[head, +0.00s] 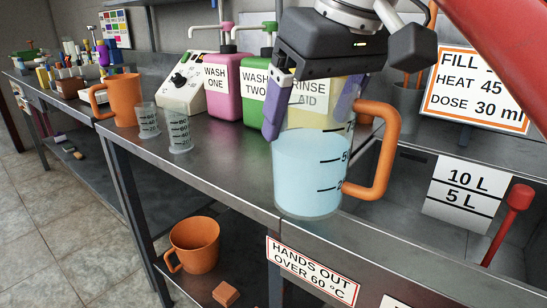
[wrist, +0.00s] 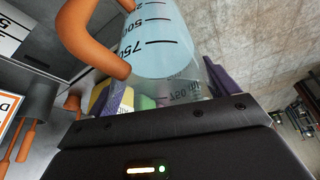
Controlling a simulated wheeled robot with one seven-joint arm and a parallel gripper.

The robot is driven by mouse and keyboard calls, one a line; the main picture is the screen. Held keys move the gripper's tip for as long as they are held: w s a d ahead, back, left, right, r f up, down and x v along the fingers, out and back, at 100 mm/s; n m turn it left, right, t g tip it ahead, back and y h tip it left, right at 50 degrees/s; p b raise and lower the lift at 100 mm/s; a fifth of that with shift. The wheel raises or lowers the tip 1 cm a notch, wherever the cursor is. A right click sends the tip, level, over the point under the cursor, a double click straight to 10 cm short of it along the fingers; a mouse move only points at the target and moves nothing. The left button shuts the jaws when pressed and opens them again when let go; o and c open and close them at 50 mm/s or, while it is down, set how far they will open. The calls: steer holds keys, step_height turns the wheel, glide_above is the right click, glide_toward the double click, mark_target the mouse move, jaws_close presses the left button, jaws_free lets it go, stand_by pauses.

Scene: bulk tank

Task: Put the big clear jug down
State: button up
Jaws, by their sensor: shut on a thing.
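The big clear jug (head: 308,165) has black marks, an orange handle (head: 386,150) on its right and pale blue liquid inside. My gripper (head: 308,115) comes down from above with its purple fingers shut on the jug's upper part. The jug hangs about upright at the front edge of the steel bench (head: 235,165). I cannot tell whether its base touches the bench. In the wrist view the jug (wrist: 155,45) fills the upper middle, with its handle to the left.
Two small measuring beakers (head: 178,132), an orange jug (head: 120,98) and pink (head: 222,105) and green containers stand on the bench to the left. A sink or tank (head: 440,170) with a 10 L / 5 L sign is on the right. Another orange jug (head: 194,245) sits on the lower shelf.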

steer(key=d, duration=0.5)
steer(key=w+a+f, duration=0.1)
steer(key=w+a, duration=0.3)
steer(key=w, duration=0.3)
steer(key=w+a+f+p, duration=0.1)
steer(key=w+a, duration=0.3)
steer(key=w, duration=0.4)
steer(key=shift+w+a+f, duration=0.15)
steer(key=shift+w+f, duration=0.05)
steer(key=shift+f, duration=0.3)
steer(key=shift+f, duration=0.15)
steer(key=o, duration=1.9)
steer(key=shift+m, duration=0.3)
steer(key=shift+p+v, duration=1.1)
steer(key=shift+v, duration=2.75)
steer(key=shift+a, duration=0.1)
